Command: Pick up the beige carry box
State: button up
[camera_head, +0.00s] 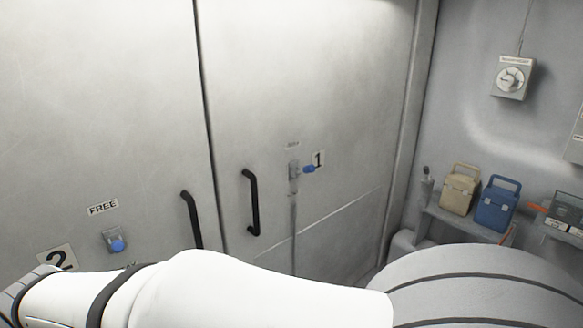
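The beige carry box (459,191) stands upright on a grey shelf (462,226) at the right, near the corner of the room. It has a beige handle on top, which stands raised. A blue carry box (496,205) of similar shape stands just to its right. My white arm crosses the bottom of the view, in front of and below the shelf. My gripper is not in view, so I cannot see whether it holds anything.
Large grey doors (300,80) with black handles (251,202) fill the left and middle. A blue-tipped latch (309,169) is beside label 1. A dial box (512,78) hangs above the shelf. A dark-topped case (565,212) is at the right edge.

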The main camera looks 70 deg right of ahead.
aim_at(459, 192)
jog(key=z, duration=3.35)
jog(key=i, duration=2.8)
jog(key=z, duration=0.1)
